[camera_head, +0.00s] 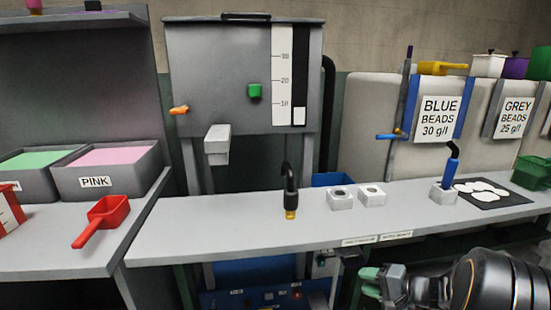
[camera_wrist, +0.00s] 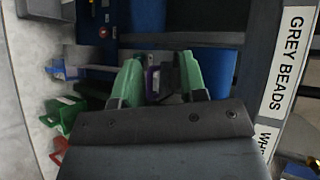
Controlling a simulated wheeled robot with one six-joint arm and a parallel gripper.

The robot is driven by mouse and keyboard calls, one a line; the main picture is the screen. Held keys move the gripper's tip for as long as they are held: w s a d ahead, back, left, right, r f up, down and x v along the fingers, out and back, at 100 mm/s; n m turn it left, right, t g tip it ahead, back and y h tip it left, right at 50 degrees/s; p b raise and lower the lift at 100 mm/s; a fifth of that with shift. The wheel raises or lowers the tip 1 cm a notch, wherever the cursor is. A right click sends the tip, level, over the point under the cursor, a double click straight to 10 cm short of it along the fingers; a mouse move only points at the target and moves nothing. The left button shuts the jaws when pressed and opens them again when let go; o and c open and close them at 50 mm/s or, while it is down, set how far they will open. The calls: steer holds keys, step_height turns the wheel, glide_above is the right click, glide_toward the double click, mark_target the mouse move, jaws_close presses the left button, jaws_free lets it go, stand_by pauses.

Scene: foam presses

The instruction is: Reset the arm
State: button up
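My arm reaches in from the lower right of the head view, below the front edge of the bench. My gripper (camera_head: 366,281) has green fingers, which show only partly there. In the wrist view my gripper (camera_wrist: 162,78) shows two green fingers with a clear gap between them. Nothing is held between them; a dark and purple item seen in the gap appears to lie beyond the fingers.
The grey bench (camera_head: 250,225) runs above my gripper. On it stand a black nozzle (camera_head: 290,190), two white blocks (camera_head: 341,197) and a blue-handled tool (camera_head: 451,170). A red scoop (camera_head: 101,220) lies at left. A "GREY BEADS" label (camera_wrist: 286,62) is close at right in the wrist view.

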steer(key=s+a+r+n+g+h+p, duration=0.25)
steer(key=s+a+r+p, duration=0.2)
steer(key=r, duration=0.35)
steer(key=s+a+r+n+g+h+p, duration=0.1)
steer(key=s+a+r+n+g+p, duration=0.25)
steer(key=a+r+p, duration=0.3)
steer(key=s+r+n+h+p, duration=0.1)
steer(key=s+r+h+p, duration=0.2)
steer(key=r, duration=0.3)
steer(key=s+r+n+h+p, duration=0.2)
steer(key=s+r+h+p, duration=0.1)
steer(key=r+p, duration=0.3)
steer(key=shift+d+r+t+h, duration=0.35)
steer(key=shift+d+r+t, duration=0.05)
steer(key=shift+r, duration=0.4)
